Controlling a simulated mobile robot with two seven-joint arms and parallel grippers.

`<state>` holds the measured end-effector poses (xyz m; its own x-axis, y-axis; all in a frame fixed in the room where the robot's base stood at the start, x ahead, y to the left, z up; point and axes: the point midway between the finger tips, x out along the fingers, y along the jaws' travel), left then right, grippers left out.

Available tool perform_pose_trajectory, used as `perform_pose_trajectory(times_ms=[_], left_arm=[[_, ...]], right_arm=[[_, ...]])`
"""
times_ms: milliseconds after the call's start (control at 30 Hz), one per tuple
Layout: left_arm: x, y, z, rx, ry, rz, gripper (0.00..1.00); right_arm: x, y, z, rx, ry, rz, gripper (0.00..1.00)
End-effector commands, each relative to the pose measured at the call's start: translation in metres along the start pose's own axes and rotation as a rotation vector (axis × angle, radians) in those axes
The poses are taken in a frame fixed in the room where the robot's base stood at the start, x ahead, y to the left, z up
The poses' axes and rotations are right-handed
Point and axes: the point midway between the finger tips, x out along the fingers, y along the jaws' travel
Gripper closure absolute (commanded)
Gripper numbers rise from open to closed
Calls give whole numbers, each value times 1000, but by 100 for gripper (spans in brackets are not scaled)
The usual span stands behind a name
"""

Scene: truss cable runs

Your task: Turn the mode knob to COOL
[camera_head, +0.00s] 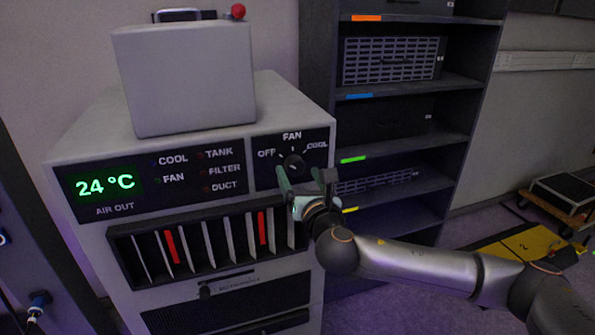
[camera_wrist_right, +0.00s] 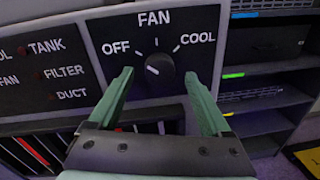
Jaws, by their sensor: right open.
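The mode knob (camera_head: 292,163) is a round black dial on the dark FAN panel of the pale cooling unit (camera_head: 82,148). OFF is printed at its left, FAN above and COOL at its right. In the right wrist view the knob (camera_wrist_right: 160,75) has a white mark on its left part, on the OFF side; its exact angle is hard to tell. My right gripper (camera_head: 306,177) is open, in front of the panel just below the knob. In the wrist view its green fingers (camera_wrist_right: 159,73) stand either side of the knob, apart from it. My left gripper is not in view.
A grey box (camera_head: 190,80) with a red ball on a stalk (camera_head: 238,11) stands on the unit. A slotted rack (camera_head: 200,247) with red strips lies below the panel. A dark shelf (camera_head: 400,140) stands right of the unit. A yellow floor mat (camera_head: 525,246) lies at the right.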

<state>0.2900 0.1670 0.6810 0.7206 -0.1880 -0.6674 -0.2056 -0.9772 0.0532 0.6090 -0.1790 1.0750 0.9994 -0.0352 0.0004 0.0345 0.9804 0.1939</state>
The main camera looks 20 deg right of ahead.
Motion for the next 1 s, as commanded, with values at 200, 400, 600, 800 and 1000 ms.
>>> perform_pose_trajectory(times_ms=[200,400,600,800,1000], left_arm=[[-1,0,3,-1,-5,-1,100],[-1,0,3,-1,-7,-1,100],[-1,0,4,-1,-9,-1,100],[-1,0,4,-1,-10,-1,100],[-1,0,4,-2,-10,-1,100]], right_arm=[[16,0,0,0,0,1,18],[18,0,0,1,1,0,18],[17,0,0,1,1,0,27],[17,0,0,1,0,0,49],[17,0,0,0,0,0,72]])
